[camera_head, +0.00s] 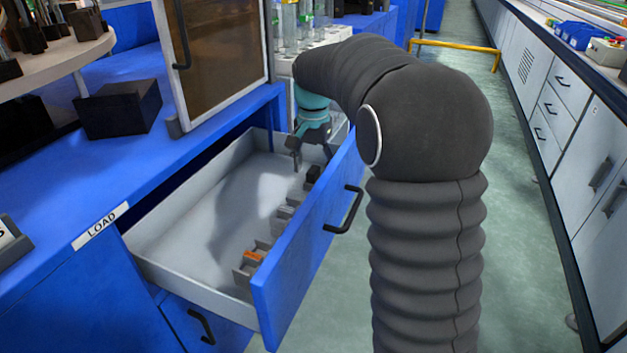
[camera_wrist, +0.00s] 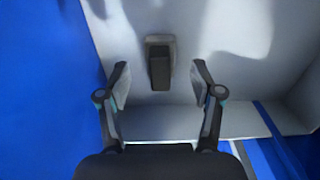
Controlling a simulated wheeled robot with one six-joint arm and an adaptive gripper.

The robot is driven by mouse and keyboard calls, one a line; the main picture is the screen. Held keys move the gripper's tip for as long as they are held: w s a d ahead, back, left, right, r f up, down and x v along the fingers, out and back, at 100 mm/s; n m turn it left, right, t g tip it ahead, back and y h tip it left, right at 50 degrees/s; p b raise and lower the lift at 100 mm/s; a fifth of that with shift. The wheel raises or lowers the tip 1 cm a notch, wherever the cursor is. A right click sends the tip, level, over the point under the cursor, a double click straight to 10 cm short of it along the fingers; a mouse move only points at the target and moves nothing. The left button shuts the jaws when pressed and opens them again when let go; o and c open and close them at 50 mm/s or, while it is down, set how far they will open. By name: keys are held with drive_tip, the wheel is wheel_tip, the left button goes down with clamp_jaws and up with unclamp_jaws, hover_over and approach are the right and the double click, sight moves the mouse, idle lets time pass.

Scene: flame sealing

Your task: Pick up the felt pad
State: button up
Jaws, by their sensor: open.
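A small dark block, which may be the felt pad (camera_wrist: 159,73), stands in a grey holder (camera_wrist: 159,42) in the wrist view. In the head view the dark block (camera_head: 313,174) is inside the open drawer, near its front panel. My gripper (camera_wrist: 160,84) is open, with one finger on each side of the block and a gap on both sides. In the head view my gripper (camera_head: 311,160) hangs just above the block, pointing down into the drawer. Nothing is between the fingers that they touch. The block's underside is hidden.
The drawer (camera_head: 185,205) has a pale floor, mostly bare, and a blue front with a black handle (camera_head: 344,210). Several grey holders (camera_head: 284,214) line the front, one with an orange piece (camera_head: 254,256). A glass-fronted cabinet (camera_head: 218,50) stands behind.

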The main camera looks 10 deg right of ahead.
sight(313, 169)
drive_tip(key=shift+f, duration=1.55)
drive_tip(key=c, duration=1.2)
drive_tip(key=shift+c, duration=0.2)
